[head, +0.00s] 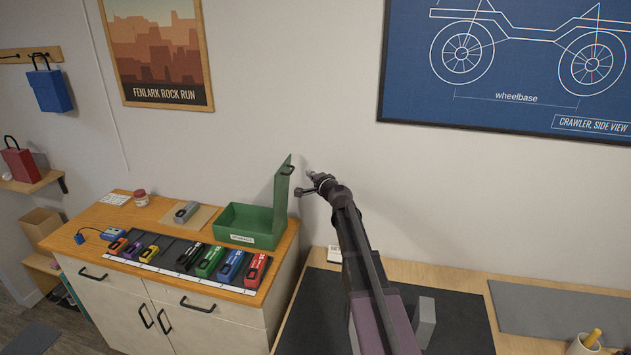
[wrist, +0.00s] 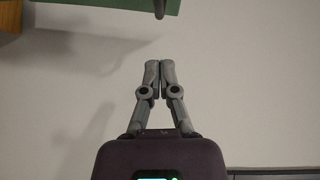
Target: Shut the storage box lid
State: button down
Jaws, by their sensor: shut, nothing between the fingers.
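The green storage box (head: 238,235) stands on the wooden cabinet top at its right end. Its green lid (head: 281,196) stands open, roughly upright on the box's right side, with a dark handle (head: 287,170) near its top. My gripper (head: 309,174) is to the right of the lid's upper part, apart from it. In the wrist view my gripper (wrist: 160,63) is shut with its fingertips together and nothing between them. The lid's green edge (wrist: 110,6) and part of the dark handle (wrist: 159,8) show at the top of that view, beyond the fingertips.
The wall is close behind. A workbench (head: 459,275) with a dark mat lies below my arm.

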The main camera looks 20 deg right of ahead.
aim_at(294, 168)
jog(key=shift+w+a+f, duration=0.1)
jog(key=shift+w+a, duration=0.6)
jog(key=shift+a, duration=0.2)
jog(key=shift+w+a+f, duration=0.1)
jog(key=shift+w+a, duration=0.55)
jog(key=shift+a, duration=0.25)
jog(key=shift+w+d+r, duration=0.1)
jog(key=shift+r, duration=0.05)
